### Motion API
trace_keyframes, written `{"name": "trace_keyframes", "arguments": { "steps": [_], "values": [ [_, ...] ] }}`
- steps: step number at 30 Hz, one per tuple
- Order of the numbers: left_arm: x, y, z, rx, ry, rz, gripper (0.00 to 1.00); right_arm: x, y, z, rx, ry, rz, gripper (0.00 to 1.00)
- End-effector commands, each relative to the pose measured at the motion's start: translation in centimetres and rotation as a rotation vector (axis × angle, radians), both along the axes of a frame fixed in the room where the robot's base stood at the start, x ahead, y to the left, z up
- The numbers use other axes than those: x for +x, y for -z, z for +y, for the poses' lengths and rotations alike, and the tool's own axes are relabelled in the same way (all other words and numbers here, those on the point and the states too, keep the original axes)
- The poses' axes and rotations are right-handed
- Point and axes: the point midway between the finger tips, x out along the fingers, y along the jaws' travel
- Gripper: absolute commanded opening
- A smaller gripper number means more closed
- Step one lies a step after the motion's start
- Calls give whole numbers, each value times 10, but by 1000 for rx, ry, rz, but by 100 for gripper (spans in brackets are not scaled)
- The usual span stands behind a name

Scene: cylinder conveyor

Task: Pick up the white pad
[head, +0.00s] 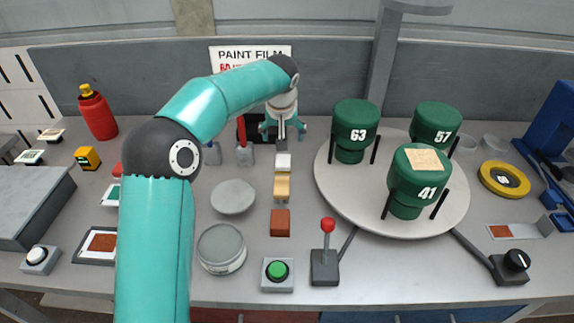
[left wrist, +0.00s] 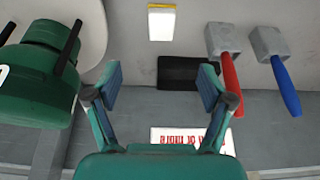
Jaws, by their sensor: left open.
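The white pad (head: 283,161) is a small pale block on the table, at the far end of a short row with a tan pad (head: 281,188) and a brown pad (head: 280,223). It also shows at the top of the left wrist view (left wrist: 161,23), apart from the fingers. My left gripper (head: 283,133) is open and empty, just beyond the white pad in the head view. Its two spread fingers also show in the left wrist view (left wrist: 160,80), with nothing between them. My right gripper is not in view.
A round turntable (head: 328,180) with green numbered cylinders stands to the right. A red-handled tool (head: 243,140) and a blue-handled one (left wrist: 286,88) lie near the left gripper. A red-knobbed lever (head: 327,250) and a green button (head: 277,271) are at the front.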

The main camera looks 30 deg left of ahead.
Motion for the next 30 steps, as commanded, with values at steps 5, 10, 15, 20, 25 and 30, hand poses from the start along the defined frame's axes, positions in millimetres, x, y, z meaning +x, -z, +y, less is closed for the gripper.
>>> {"name": "trace_keyframes", "arguments": {
  "steps": [5,10,15,20,25,30],
  "values": [
    [9,30,8,-1,-2,8,81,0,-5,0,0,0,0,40],
    [22,64,16,-1,-2,6,81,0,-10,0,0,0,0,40],
    [31,89,21,-1,-3,3,81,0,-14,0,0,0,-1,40],
    [34,99,23,-1,-2,2,81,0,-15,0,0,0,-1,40],
    [40,110,25,-1,0,4,81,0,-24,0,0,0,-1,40],
    [50,133,30,0,1,3,81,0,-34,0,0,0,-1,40]
  ]
}}
